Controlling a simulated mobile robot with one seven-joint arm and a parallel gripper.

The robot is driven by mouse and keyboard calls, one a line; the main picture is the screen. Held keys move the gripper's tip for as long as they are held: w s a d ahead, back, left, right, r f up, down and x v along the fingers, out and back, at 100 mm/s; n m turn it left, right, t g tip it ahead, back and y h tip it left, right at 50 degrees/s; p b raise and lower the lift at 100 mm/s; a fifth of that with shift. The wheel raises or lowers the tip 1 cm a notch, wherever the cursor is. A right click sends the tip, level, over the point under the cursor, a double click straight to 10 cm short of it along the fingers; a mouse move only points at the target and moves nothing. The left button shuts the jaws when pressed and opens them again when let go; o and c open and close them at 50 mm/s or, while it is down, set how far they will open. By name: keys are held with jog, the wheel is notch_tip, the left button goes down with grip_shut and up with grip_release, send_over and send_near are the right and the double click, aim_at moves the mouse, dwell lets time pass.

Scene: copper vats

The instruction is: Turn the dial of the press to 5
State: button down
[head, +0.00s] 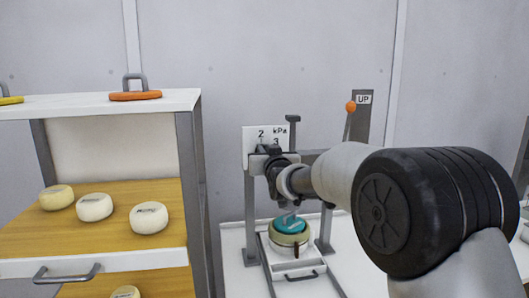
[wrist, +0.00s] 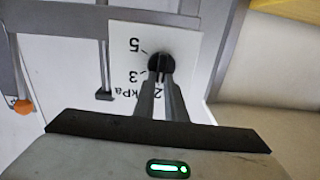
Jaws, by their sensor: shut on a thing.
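In the wrist view the plate (wrist: 182,38) appears upside down, with 5, 3, 2 and kPa readable. The dark round dial (wrist: 159,54) is on this plate. My gripper (wrist: 160,72) is shut on the dial, one finger on each side. In the head view my gripper (head: 268,160) and arm hide the dial and part of the plate. I cannot tell which number the dial points to.
A round mould with a turquoise top (head: 290,226) sits under the press. A lever with an orange knob (head: 351,106) stands beside an UP sign (head: 363,99).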

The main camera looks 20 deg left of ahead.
jog(key=shift+f+b, duration=0.1)
jog(key=shift+b, duration=0.2)
jog(key=m+b, duration=0.5)
jog(key=m, duration=0.2)
jog(key=d+f+m+b, duration=0.1)
jog(key=m+b, duration=0.4)
jog(key=m, duration=0.3)
jog(key=f+m+b, duration=0.1)
jog(key=m+b, duration=0.4)
jog(key=m, duration=0.3)
jog(key=shift+w+d+f+b, duration=0.15)
jog(key=shift+w+f+b, duration=0.05)
jog(key=shift+w+b, duration=0.2)
jog(key=shift+m, duration=0.5)
jog(key=c, duration=1.8)
grip_release()
